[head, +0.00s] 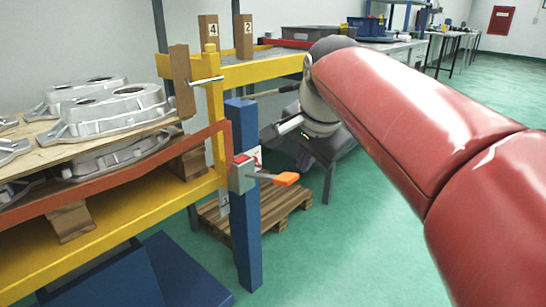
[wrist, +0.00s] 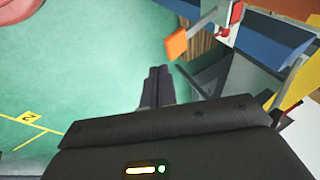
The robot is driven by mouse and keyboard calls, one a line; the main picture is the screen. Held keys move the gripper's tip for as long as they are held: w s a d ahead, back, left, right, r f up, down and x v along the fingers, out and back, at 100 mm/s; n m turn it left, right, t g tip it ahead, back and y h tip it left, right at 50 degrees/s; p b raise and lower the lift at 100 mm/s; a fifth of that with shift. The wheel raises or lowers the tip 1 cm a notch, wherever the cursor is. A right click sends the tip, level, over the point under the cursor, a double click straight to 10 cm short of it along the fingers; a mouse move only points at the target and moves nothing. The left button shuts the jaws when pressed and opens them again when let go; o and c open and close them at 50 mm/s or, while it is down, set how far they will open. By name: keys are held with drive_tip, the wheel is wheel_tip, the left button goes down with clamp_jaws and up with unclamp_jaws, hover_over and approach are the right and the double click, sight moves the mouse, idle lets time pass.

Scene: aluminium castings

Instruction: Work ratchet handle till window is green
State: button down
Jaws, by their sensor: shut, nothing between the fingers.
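The ratchet (head: 242,176) is a grey box on the blue post, with a lever ending in an orange handle (head: 286,179) that sticks out to the right. Red shows on the box's upper face; I see no green there, and the window itself is too small to read. In the wrist view the orange handle (wrist: 176,44) is just beyond and to the right of my gripper (wrist: 158,70), whose dark fingers are together and empty. A gap shows between the fingertips and the handle. In the head view my fingers are not clear.
An orange-brown strap (head: 130,160) runs from the ratchet along the yellow rack past aluminium castings (head: 110,112) on a board. The blue post (head: 246,225) stands beside a wooden pallet (head: 280,212). Green floor (head: 370,230) is open to the right of the post.

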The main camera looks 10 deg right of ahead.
wheel_tip(320, 180, up, 9)
drive_tip(key=g+h+p, duration=0.3)
drive_tip(key=g+p, duration=0.2)
drive_tip(key=p, duration=0.3)
hover_over(287, 175)
drive_tip(key=a, duration=0.5)
drive_tip(key=shift+s+d+f+n, duration=0.1)
drive_tip(key=shift+s+d+n, duration=0.05)
drive_tip(key=shift+s+n, duration=0.2)
drive_tip(key=shift+f, duration=0.15)
drive_tip(key=b+x, duration=0.2)
drive_tip(key=x, duration=1)
drive_tip(key=shift+s+f+b, duration=0.15)
drive_tip(key=shift+f+b, duration=0.15)
drive_tip(key=shift+b, duration=0.05)
drive_tip(key=shift+s+d+f, duration=0.1)
drive_tip(key=shift+d+f, duration=0.05)
drive_tip(key=shift+f, duration=0.4)
drive_tip(key=shift+t, duration=0.3)
